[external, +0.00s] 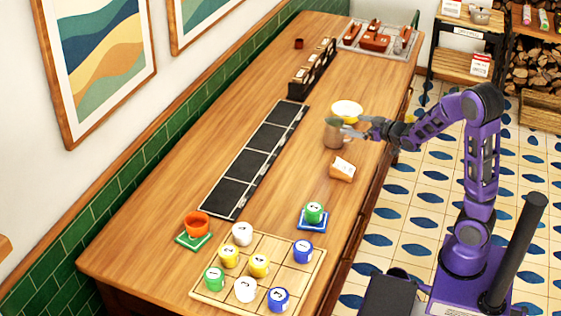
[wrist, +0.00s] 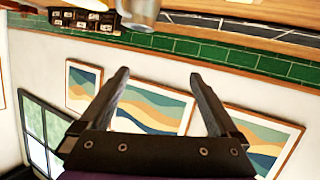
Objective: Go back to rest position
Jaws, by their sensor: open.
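My gripper (external: 358,128) is at the end of my purple arm, over the right side of the wooden counter, close to a grey-brown mug (external: 333,133). In the wrist view my gripper (wrist: 160,82) has its two dark fingers spread wide with nothing between them. The wrist camera looks toward the wall, and the view is upside down. A metallic cup-like thing (wrist: 139,12) shows at its top edge, beyond the fingers. Whether the fingers touch the mug cannot be told from the external view.
A yellow-and-white bowl (external: 347,110) is behind the mug, and a wooden block with a white label (external: 342,169) is in front. Several numbered cups stand on a wooden grid board (external: 213,285). Dark panels (external: 238,168) lie mid-counter. A tray (external: 350,46) is at the far end.

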